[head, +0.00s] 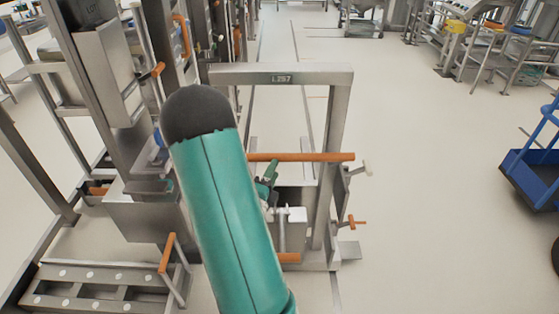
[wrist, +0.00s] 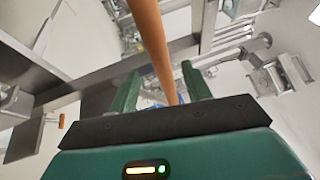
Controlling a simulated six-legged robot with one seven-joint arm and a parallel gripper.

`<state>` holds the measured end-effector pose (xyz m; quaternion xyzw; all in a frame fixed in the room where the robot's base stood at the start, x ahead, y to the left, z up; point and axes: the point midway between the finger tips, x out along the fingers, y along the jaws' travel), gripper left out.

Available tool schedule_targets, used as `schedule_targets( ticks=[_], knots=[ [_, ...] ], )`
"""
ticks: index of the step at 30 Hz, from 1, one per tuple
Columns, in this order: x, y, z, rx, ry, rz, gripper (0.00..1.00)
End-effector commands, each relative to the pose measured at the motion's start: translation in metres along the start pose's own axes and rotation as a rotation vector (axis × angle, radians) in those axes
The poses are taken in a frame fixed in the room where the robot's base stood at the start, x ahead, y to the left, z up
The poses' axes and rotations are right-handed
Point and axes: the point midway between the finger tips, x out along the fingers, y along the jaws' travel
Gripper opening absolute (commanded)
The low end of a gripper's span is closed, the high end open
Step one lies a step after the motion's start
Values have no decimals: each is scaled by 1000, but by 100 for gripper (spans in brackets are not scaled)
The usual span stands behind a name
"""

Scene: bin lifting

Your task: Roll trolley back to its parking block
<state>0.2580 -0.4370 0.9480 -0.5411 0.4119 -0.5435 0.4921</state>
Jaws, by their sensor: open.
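A steel upright frame marked L257 (head: 338,120) stands in the middle of the head view, with an orange horizontal bar (head: 315,157) across it; I take this for the trolley, though I cannot be sure. My gripper (head: 268,180) is at the left part of this bar, partly hidden by my green arm. In the wrist view the orange bar (wrist: 152,45) runs between the two green fingers of my gripper (wrist: 160,82). The fingers are apart, with visible space beside the bar. I cannot make out a parking block for certain.
Steel machinery with orange handles (head: 167,253) stands close on the left. A blue cart (head: 535,165) is at the right edge. Steel benches (head: 480,45) stand at the back right. The pale floor (head: 430,200) between frame and cart is clear.

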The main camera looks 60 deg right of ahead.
Motion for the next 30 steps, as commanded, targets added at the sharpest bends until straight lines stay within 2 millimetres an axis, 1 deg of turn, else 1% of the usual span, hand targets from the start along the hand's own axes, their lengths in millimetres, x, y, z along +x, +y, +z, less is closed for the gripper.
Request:
schedule_targets(
  ticks=[1,3,6,9,12,20,26,28,30],
  knots=[
    [-11,1,1,0,-2,2,49],
    [-25,0,1,-2,-2,2,49],
    [-39,1,1,0,-1,2,49],
    [-47,0,1,1,0,0,49],
    [-50,0,0,0,1,-1,49],
    [-51,0,0,0,0,-1,49],
    [-64,0,-2,-2,-4,2,49],
    [-63,0,-4,0,0,1,49],
    [-58,0,-4,1,2,1,49]
  ],
)
